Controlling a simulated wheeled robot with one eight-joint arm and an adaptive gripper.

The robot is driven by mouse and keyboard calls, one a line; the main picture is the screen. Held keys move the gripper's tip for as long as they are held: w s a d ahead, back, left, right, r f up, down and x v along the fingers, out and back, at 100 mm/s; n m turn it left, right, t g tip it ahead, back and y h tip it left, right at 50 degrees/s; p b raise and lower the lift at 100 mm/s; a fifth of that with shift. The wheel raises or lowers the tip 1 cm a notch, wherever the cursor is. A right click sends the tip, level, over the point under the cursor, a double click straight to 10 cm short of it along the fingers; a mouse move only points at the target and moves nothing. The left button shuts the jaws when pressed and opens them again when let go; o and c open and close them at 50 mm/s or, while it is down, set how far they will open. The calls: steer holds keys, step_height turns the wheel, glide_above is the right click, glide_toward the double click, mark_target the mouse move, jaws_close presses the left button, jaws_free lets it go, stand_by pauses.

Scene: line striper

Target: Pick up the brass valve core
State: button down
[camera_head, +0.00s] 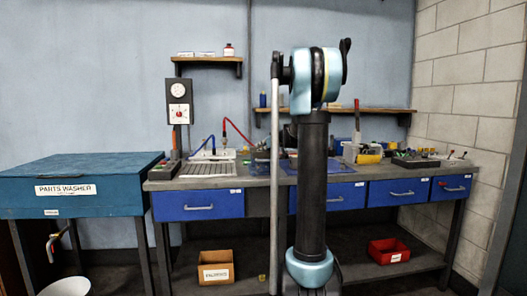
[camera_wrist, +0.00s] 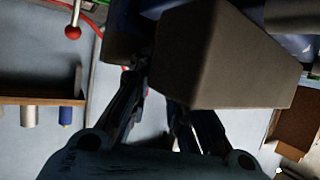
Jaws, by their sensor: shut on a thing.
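In the wrist view my gripper (camera_wrist: 158,92) is closed, with its fingers against a large shaded grey-brown block (camera_wrist: 225,60). The block has flat faces and hides the right fingertip. Its colour is too dark to tell whether it is the brass valve core. No other thing is clearly recognisable as the valve core. In the head view my arm's column hides most of the gripper and whatever it holds, over the middle of the bench.
The workbench (camera_head: 263,182) carries a slotted tray (camera_head: 207,168) at left and tools and bins at right. A wall shelf (camera_head: 385,110) is behind. A parts washer (camera_head: 75,172) stands left. A cardboard box (camera_head: 216,268) and a red bin (camera_head: 389,251) sit on the lower shelf.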

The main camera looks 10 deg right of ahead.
mark_target(269, 152)
steer(key=shift+s+a, duration=0.8)
steer(key=c, duration=1.5)
jaws_free()
steer(key=shift+a+f, duration=0.1)
steer(key=shift+s, duration=0.1)
steer(key=shift+s, duration=0.1)
steer(key=shift+o, duration=0.3)
steer(key=shift+s+d, duration=0.4)
steer(key=shift+s, duration=0.05)
steer(key=v, duration=0.6)
steer(key=shift+w+r, duration=0.1)
steer(key=shift+r, duration=0.25)
steer(key=shift+d+f, duration=0.15)
steer(key=shift+d, duration=0.05)
steer(key=shift+v, duration=2.2)
